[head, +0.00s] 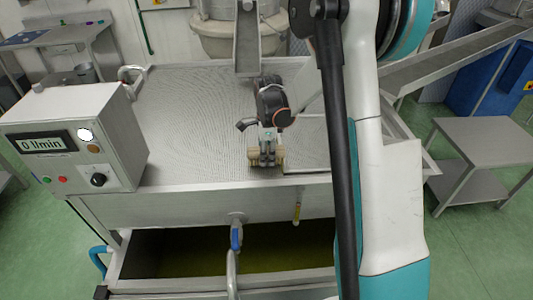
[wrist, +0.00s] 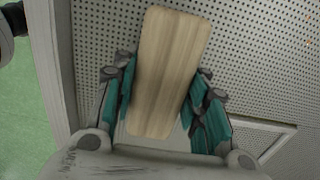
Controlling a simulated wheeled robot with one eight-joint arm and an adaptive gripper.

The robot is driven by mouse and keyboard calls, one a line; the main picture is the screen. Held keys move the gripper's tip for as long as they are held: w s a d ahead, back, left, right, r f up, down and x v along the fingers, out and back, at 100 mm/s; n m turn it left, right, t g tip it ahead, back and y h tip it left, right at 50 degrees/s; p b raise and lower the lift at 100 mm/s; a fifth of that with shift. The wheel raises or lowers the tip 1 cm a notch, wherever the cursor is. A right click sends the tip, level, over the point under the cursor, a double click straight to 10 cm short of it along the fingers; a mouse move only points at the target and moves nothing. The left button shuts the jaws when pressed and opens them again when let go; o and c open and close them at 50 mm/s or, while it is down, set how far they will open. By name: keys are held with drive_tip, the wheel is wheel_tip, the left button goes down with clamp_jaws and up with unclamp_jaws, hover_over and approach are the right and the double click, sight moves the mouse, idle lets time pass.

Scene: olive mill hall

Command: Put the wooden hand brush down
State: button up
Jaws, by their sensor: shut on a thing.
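The wooden hand brush (wrist: 166,70) is a pale wooden block with rounded corners in the wrist view. My gripper (wrist: 163,108) is shut on it, with teal-padded fingers on both of its long sides. In the head view my gripper (head: 267,152) points down over the front part of the perforated metal top. The brush's pale ends (head: 253,157) show on either side of the fingers there. The brush's underside is hidden, and I cannot tell whether it touches the perforated surface.
The perforated top (head: 180,115) is broad and clear to the left of my gripper. A control box (head: 75,140) stands at its left edge. A metal chute (head: 248,40) comes down at the back. Below the front edge is an open tank (head: 190,250) with a blue-handled tap (head: 236,236).

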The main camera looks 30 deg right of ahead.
drive_tip(key=shift+f, duration=0.2)
drive_tip(key=o, duration=1)
drive_tip(key=shift+r+p, duration=0.45)
drive_tip(key=shift+r, duration=0.1)
wheel_tip(320, 180, up, 12)
drive_tip(key=p, duration=0.1)
drive_tip(key=shift+p, duration=0.3)
drive_tip(key=shift+d, duration=0.1)
drive_tip(key=shift+s, duration=0.1)
